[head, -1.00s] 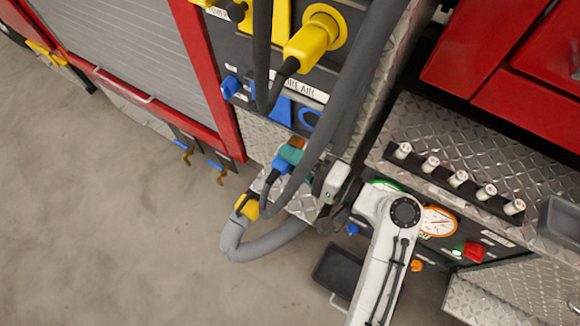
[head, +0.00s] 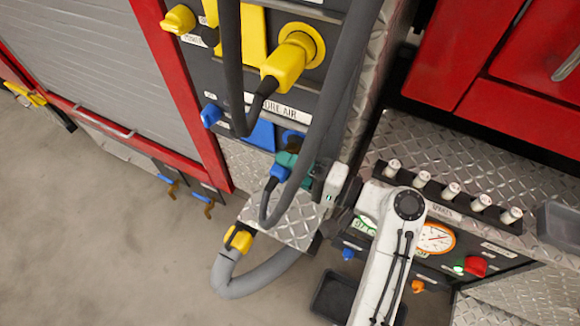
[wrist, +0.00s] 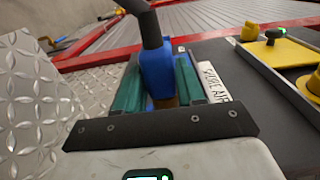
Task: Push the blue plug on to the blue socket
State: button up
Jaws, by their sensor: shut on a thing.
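The blue plug (head: 279,172) hangs on a dark hose and sits between the teal fingers of my gripper (head: 288,159). In the wrist view the blue plug (wrist: 157,72) stands between both teal fingers (wrist: 159,88), which are shut on it. The plug's brownish front end overlaps the ring's lower part in the head view. My fingers and the plug partly hide the socket, so I cannot tell whether they touch. The socket is not clear in the wrist view.
A yellow plug (head: 287,62) sits in the yellow socket above, its dark hose hanging down. A thick grey hose crosses in front of the panel. A diamond-plate step (head: 285,220) and a yellow-ended grey hose (head: 238,240) lie below. A gauge (head: 435,238) is at right.

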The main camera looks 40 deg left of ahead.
jog(key=shift+w+a, duration=0.15)
jog(key=shift+w, duration=0.55)
dwell(2.0)
jog(key=o, duration=1.1)
jog(key=shift+c, duration=0.2)
jog(key=b+v, duration=0.2)
jog(key=v, duration=0.8)
jog(key=shift+d, duration=0.4)
